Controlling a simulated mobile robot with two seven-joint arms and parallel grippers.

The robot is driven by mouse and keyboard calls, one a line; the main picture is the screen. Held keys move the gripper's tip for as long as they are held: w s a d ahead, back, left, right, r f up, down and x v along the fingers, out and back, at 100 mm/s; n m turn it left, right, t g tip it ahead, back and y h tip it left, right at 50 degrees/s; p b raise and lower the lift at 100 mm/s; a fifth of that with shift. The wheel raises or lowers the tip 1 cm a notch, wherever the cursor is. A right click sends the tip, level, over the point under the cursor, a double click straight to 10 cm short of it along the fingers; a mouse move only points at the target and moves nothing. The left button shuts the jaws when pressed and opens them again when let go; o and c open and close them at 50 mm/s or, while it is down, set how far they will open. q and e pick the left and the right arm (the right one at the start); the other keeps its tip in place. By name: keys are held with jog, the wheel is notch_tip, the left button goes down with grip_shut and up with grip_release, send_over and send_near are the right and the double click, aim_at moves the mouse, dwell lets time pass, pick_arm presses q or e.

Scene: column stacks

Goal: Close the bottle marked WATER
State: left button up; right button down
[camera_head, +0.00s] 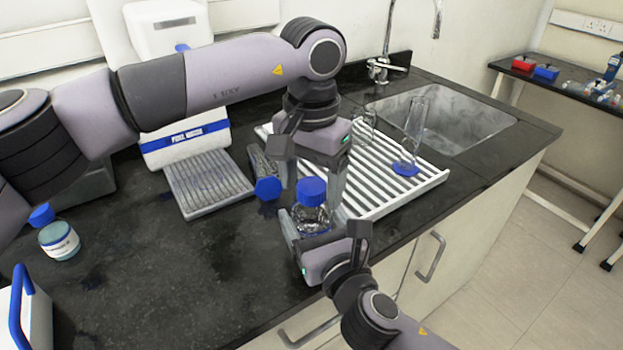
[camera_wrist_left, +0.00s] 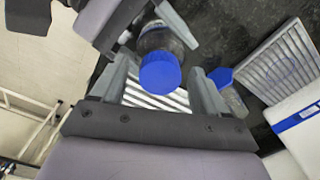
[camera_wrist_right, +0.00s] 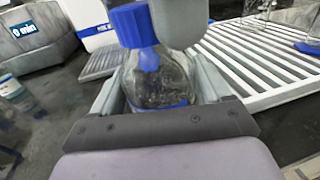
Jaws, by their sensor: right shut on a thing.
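A clear glass bottle (camera_head: 314,216) with a blue band stands near the counter's front edge. A blue cap (camera_head: 311,190) sits at the top of its neck; I cannot tell how tight it is. No WATER mark is readable. My right gripper (camera_head: 318,238) is shut around the bottle's body, which also shows between its fingers in the right wrist view (camera_wrist_right: 160,82). My left gripper (camera_head: 312,178) is open above the bottle, pointing down. In the left wrist view the cap (camera_wrist_left: 160,74) lies between its spread fingers, with gaps on both sides.
A white slatted drying rack (camera_head: 385,192) with glassware is at the right, before the sink (camera_head: 450,120). A small blue-labelled jar (camera_head: 60,241) stands at the left. The front-left counter is mostly clear.

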pick_arm(q)
jog(key=shift+r, duration=2.25)
jog(key=shift+c, duration=0.4)
